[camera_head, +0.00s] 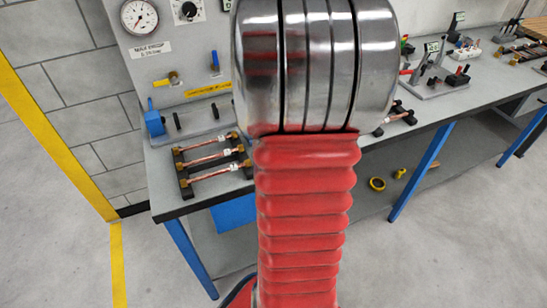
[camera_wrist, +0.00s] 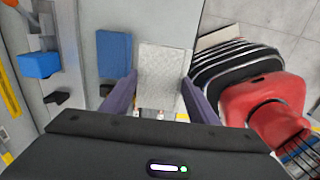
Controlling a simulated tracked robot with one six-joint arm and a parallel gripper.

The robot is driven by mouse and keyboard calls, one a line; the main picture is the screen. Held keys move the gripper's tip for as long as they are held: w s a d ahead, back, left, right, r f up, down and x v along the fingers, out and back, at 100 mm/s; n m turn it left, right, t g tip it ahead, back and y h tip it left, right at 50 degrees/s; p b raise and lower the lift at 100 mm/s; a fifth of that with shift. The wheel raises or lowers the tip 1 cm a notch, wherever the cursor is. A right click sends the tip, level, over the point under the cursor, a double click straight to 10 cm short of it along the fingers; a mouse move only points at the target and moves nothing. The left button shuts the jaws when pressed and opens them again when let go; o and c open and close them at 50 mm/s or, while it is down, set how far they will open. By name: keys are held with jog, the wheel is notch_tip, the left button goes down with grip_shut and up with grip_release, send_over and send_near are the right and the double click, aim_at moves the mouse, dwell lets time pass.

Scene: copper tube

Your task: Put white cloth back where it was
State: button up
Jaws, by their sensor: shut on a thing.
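A white cloth (camera_wrist: 163,68), pale and textured, lies between the two purple fingers of my gripper (camera_wrist: 160,78) in the wrist view. My gripper is shut on it, with a finger along each side. Its far part reaches out past the fingertips. Whether it touches the grey surface below cannot be told. A flat blue piece (camera_wrist: 115,54), perhaps another cloth, lies just left of the white cloth. In the head view my own arm hides the gripper and the white cloth.
The grey workbench (camera_head: 222,127) carries a rack of copper tubes (camera_head: 210,158) at its left end. A blue vise-like block (camera_head: 154,120) stands behind it; a blue block (camera_wrist: 38,64) shows in the wrist view. A wall panel with a gauge (camera_head: 140,17) rises behind.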

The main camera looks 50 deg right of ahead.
jog(key=shift+f, duration=3.1)
jog(key=shift+f, duration=0.15)
jog(key=shift+f, duration=1.75)
jog(key=o, duration=1)
jog(key=shift+f, duration=0.1)
